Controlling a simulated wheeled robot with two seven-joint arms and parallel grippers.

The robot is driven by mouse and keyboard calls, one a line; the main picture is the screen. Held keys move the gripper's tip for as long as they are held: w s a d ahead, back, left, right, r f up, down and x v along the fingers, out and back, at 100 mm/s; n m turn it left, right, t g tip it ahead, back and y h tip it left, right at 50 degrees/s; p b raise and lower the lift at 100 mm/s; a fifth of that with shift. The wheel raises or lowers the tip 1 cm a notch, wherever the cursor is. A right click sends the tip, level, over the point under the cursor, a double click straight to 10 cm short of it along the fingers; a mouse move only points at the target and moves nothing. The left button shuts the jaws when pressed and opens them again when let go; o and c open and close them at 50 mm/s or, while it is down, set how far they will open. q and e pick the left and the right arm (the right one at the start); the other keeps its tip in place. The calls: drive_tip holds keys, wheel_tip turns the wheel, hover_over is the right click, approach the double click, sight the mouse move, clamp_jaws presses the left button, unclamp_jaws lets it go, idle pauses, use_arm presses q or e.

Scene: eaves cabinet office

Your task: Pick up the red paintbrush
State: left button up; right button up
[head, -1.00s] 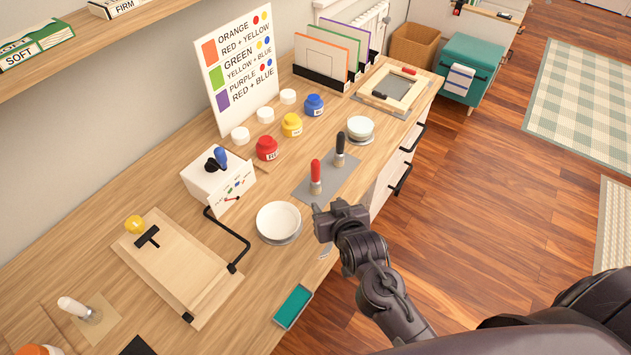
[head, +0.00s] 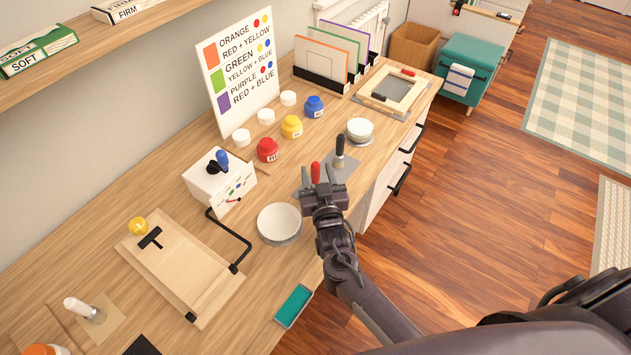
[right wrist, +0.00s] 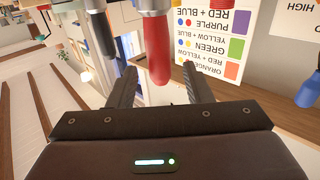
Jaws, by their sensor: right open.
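The red paintbrush (head: 315,172) stands upright on a grey mat (head: 346,169) near the counter's front edge. Its red handle shows above my right gripper (head: 319,183), which hides its lower part in the head view. My right gripper is open. In the right wrist view the red handle (right wrist: 157,50) lies between the two spread fingers (right wrist: 158,86), and I see no finger touching it. A black-handled brush (head: 339,150) stands on the same mat, behind and to the right. My left gripper is not in view.
A red paint jar (head: 267,150), a yellow one (head: 291,126) and a blue one (head: 314,106) stand behind. A white round dish (head: 360,129) is beyond the brushes. A teal tray (head: 293,306) lies at the front edge.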

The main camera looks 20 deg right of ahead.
drive_tip(key=shift+w+d, duration=0.15)
drive_tip(key=shift+w, duration=1.15)
clamp_jaws()
